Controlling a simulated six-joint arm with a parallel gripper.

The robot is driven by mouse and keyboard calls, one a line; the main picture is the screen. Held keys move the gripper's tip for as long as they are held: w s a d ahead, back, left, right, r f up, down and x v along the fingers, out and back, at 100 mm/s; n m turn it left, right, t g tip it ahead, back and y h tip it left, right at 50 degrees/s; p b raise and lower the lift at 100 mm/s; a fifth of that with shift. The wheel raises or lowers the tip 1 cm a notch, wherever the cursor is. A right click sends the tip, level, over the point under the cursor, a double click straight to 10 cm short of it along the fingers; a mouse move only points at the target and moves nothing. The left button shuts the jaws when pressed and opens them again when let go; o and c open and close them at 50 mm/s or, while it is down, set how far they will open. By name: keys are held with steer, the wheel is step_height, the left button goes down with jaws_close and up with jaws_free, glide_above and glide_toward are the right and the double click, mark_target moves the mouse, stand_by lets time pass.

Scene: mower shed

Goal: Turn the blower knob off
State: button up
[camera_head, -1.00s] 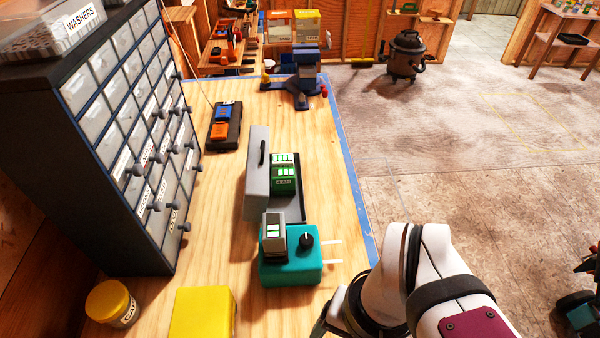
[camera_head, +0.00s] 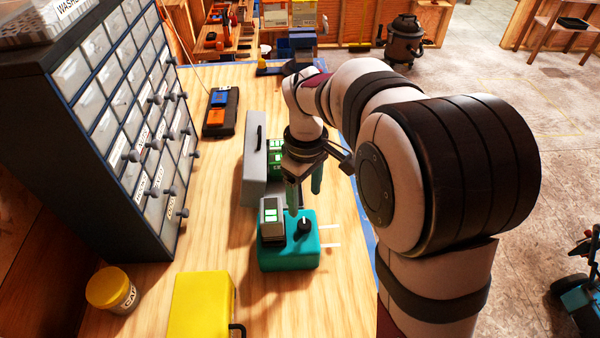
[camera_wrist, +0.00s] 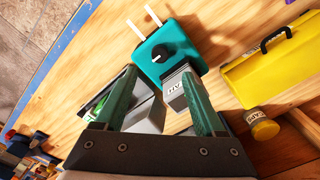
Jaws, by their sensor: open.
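A black knob (camera_head: 304,228) with a white mark stands on top of a teal box (camera_head: 290,258) on the wooden bench. In the wrist view the knob (camera_wrist: 160,54) shows a white pointer line on the teal box (camera_wrist: 188,32). My gripper (camera_head: 304,198) is open and empty, fingers down, above and slightly behind the knob. In the wrist view its green fingers (camera_wrist: 160,76) are spread apart, with the knob beyond the gap between their tips. No contact with the knob is visible.
A grey case (camera_head: 256,165) stands close behind the box and my gripper, partly hidden by it. A yellow toolbox (camera_head: 200,303) and a jar (camera_head: 112,290) are in front left. A drawer cabinet (camera_head: 120,120) lines the left. Two white prongs stick out of the box's right side.

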mark_target(304, 223)
step_height(304, 223, down, 9)
steer(key=shift+f, duration=0.1)
jaws_close()
stand_by(0.5)
